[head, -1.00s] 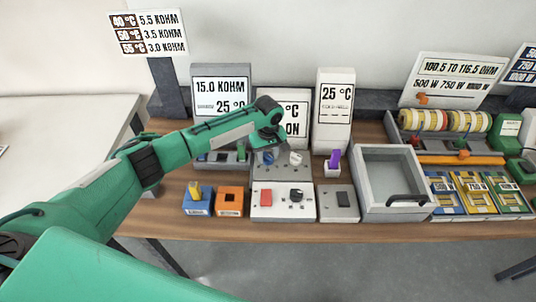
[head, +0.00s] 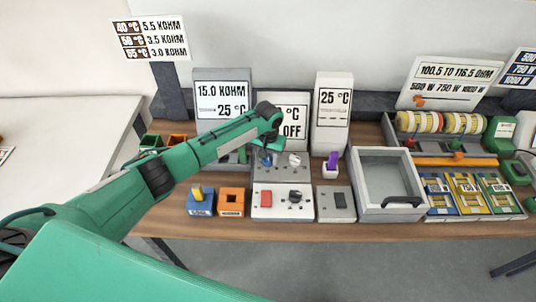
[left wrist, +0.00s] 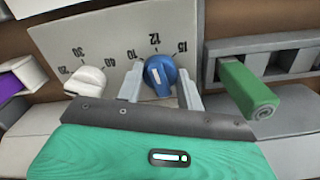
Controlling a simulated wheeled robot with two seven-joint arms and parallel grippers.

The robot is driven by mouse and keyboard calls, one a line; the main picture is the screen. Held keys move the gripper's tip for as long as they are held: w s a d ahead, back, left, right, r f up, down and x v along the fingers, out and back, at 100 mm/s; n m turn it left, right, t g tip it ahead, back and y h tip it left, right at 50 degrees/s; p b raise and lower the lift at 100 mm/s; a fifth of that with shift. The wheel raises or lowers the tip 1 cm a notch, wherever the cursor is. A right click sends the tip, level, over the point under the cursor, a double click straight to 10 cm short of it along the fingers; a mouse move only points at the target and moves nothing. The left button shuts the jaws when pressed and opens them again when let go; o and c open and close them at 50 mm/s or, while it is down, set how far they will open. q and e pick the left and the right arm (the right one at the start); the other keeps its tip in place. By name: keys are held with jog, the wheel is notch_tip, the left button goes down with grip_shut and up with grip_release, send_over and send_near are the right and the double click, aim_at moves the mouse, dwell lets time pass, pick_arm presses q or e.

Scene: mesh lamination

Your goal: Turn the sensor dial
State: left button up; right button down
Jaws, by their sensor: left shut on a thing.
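The blue dial knob (left wrist: 160,74) has a white pointer mark and sits on a grey panel with printed numbers, near 12 and 15 in the left wrist view. My left gripper (left wrist: 160,90) has a finger on each side of it and is shut on it. In the head view the gripper (head: 268,150) reaches the grey panel (head: 300,173) from above, and the blue knob (head: 266,160) shows just below it. A white knob (head: 294,159) is on the same panel, to the right; it also shows in the left wrist view (left wrist: 85,81). My right gripper is out of view.
Behind stand a 15.0 KOHM / 25 °C display (head: 222,98), an OFF display (head: 290,126) and a 25 °C display (head: 332,108). A grey tray (head: 388,210) stands right.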

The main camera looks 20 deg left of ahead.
pick_arm(q)
jog(key=m+p, duration=0.1)
jog(key=m, duration=0.4)
jog(key=shift+m, duration=0.3)
jog(key=m, duration=0.4)
jog(key=shift+m, duration=1.2)
jog(key=o, duration=1)
jog(key=shift+r, duration=0.1)
notch_tip(320, 180, up, 14)
jog(key=b, duration=0.3)
jog(key=shift+f+b, duration=0.2)
jog(key=shift+b, duration=0.15)
